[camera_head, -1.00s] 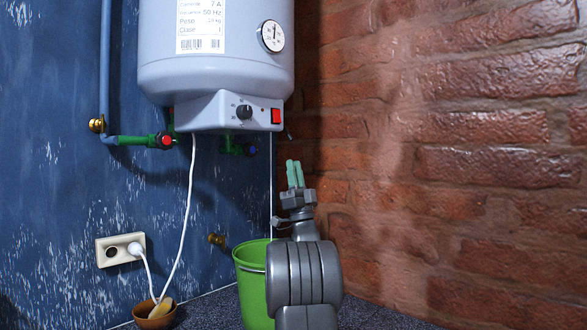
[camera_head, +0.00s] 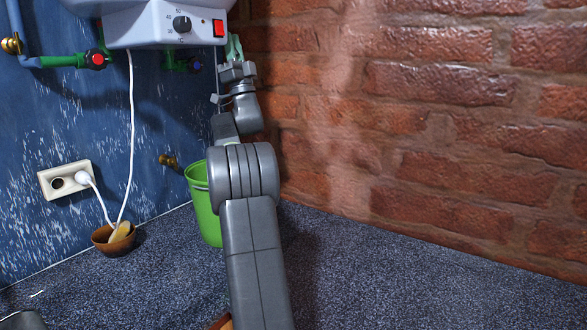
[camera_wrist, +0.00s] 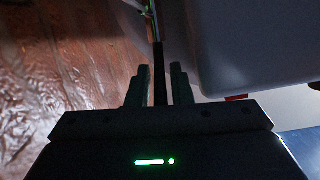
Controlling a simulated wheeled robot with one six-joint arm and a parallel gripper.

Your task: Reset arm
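My arm (camera_head: 250,240) reaches up from the bottom of the head view, in front of a green bucket. My gripper (camera_head: 234,47) points upward at its end, just right of the heater's red switch in the picture. Its two green fingers also show in the wrist view (camera_wrist: 160,85). They stand apart, with a dark strip visible between them. I see nothing clearly held. I cannot tell how near the fingers are to the heater.
The white water heater (camera_head: 150,28) hangs at upper left and fills the wrist view's upper right. The green bucket (camera_head: 205,205) is partly hidden by my arm. A brown pot (camera_head: 103,240) stands below the wall socket (camera_head: 57,182). Speckled floor at right is clear up to the brick wall.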

